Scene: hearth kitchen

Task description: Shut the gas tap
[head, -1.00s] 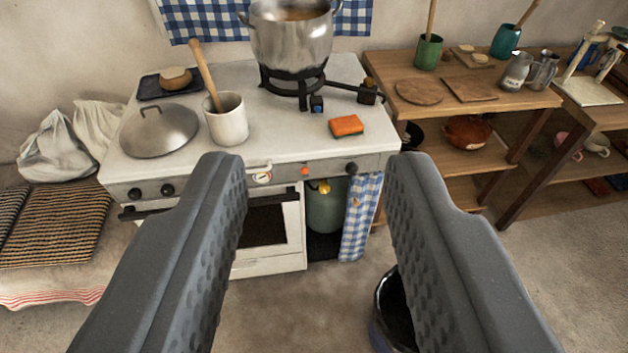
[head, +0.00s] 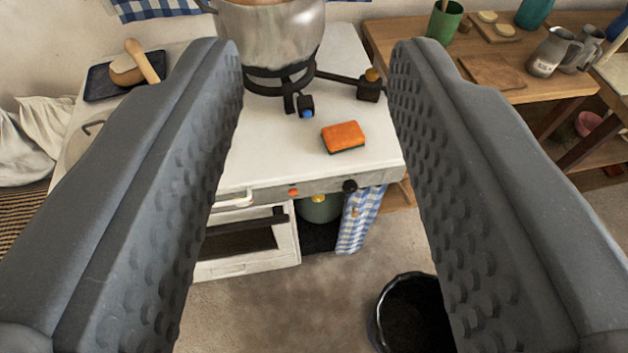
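My gripper (head: 317,48) is open and empty, its two dark ridged fingers wide apart on either side of the view. Between them a black gas ring (head: 283,82) stands on the white stove top, under a large metal pot (head: 270,32). A blue knob (head: 307,113) sits at the front of the ring. A black arm runs right from the ring to a dark block with an orange-brown knob (head: 373,75), close beside the right finger in the picture. A green gas cylinder (head: 320,209) with a yellow top (head: 319,198) stands below the stove top. I cannot tell which knob is the gas tap.
An orange sponge (head: 343,136) lies on the stove top (head: 270,150). A black bin (head: 412,312) stands on the floor at front right. A wooden shelf (head: 420,45) with jugs and boards is at right. A checked curtain (head: 360,215) hangs beside the cylinder.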

